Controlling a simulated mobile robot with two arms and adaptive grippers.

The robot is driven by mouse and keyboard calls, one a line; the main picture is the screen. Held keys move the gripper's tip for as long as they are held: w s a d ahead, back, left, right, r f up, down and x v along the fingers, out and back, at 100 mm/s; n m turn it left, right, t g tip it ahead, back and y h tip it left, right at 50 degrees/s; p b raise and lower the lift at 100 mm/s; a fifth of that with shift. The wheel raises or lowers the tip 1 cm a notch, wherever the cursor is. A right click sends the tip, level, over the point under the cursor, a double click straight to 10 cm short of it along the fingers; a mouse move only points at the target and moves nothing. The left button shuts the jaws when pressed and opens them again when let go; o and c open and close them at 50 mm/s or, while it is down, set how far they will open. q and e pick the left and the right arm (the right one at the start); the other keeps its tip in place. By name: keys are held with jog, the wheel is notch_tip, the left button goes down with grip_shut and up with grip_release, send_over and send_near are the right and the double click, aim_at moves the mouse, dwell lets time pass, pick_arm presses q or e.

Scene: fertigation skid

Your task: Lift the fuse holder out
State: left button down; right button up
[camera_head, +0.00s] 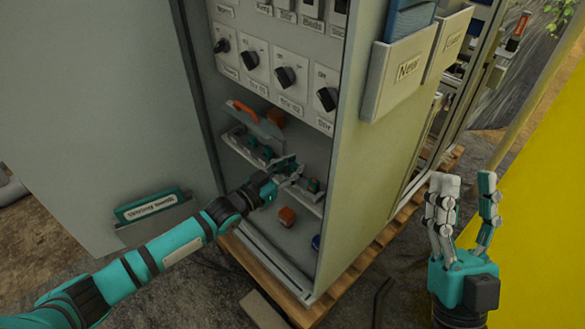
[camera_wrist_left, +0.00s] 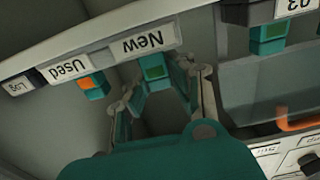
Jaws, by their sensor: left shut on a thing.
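My left gripper (camera_head: 291,170) reaches into the open cabinet at the shelf rail. In the left wrist view, its fingers (camera_wrist_left: 160,95) are shut on a teal fuse holder (camera_wrist_left: 155,72) with a green face, right beside the "New" label (camera_wrist_left: 142,44). I cannot tell whether the holder is still seated. Another teal-green holder (camera_wrist_left: 268,38) sits under the "03" label. My right gripper (camera_head: 467,205) is open and empty, outside the cabinet to the right.
The rotary switch panel (camera_head: 285,75) is above the shelf. An orange-handled part (camera_head: 244,109) is behind the rail. An orange piece (camera_head: 287,216) and a blue one (camera_head: 316,242) are lower in the cabinet. The cabinet's side wall (camera_head: 355,170) bounds the right.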

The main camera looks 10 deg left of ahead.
pick_arm(q)
notch_tip(320, 180, up, 3)
jog(key=shift+f+p, duration=0.15)
jog(key=shift+p, duration=0.45)
pick_arm(e)
jog(key=w+f+g+h+p, duration=0.25)
jog(key=w+f+g, duration=0.35)
jog(key=f+g, duration=0.45)
jog(key=s+d+f+g+h+p, duration=0.1)
jog(key=s+d+f+g+h, duration=0.2)
jog(key=f, duration=0.4)
jog(key=s+d+f+g+h+p, duration=0.1)
jog(key=s+f+g+p, duration=0.1)
jog(key=s+f+g, duration=0.4)
pick_arm(q)
jog(key=s+d+f+b, duration=0.1)
jog(key=s, duration=1.5)
jog(key=shift+d, duration=0.3)
pick_arm(e)
jog(key=w+a+r+t+y, duration=0.1)
jog(key=w+a+r+t, duration=0.1)
jog(key=w+t, duration=0.3)
jog(key=shift+w+r+m+t, duration=0.3)
jog(key=shift+w+r+t, duration=0.05)
jog(key=shift+w+r, duration=0.6)
jog(key=shift+a+f+y, duration=0.1)
jog(key=shift+y, duration=0.15)
